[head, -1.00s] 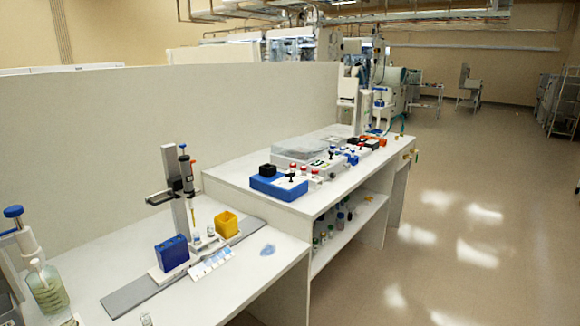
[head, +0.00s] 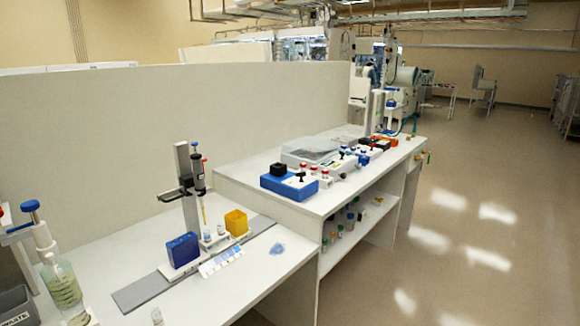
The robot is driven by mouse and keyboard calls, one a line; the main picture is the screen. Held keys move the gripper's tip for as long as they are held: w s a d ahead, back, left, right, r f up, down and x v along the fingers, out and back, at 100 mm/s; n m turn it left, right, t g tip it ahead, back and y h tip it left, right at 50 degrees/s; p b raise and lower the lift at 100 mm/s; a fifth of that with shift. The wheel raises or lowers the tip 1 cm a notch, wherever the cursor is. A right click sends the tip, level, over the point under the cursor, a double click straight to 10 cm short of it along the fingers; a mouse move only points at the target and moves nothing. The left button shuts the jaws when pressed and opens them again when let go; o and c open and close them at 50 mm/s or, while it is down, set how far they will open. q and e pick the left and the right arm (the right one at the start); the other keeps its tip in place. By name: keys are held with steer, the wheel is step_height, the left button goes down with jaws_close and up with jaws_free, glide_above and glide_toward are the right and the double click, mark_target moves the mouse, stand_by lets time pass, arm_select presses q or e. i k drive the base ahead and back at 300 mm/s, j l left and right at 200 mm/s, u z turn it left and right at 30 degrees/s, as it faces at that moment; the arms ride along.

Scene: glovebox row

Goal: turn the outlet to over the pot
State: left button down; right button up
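A bottle-top dispenser stands at the left edge of the head view. It has a blue knob (head: 30,206), a white body (head: 43,237) and a clear bottle of pale green liquid (head: 62,290). The outlet does not point toward this pot. Neither of my grippers is in view.
A grey box marked WASTE (head: 14,304) sits at the lower left. A pipette stand (head: 188,215) with a blue box (head: 183,250) and a yellow box (head: 236,222) stands on a grey rail. The bench between bottle and rail is mostly clear. A higher bench lies beyond.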

mark_target(50, 256)
steer(key=u, duration=1.05)
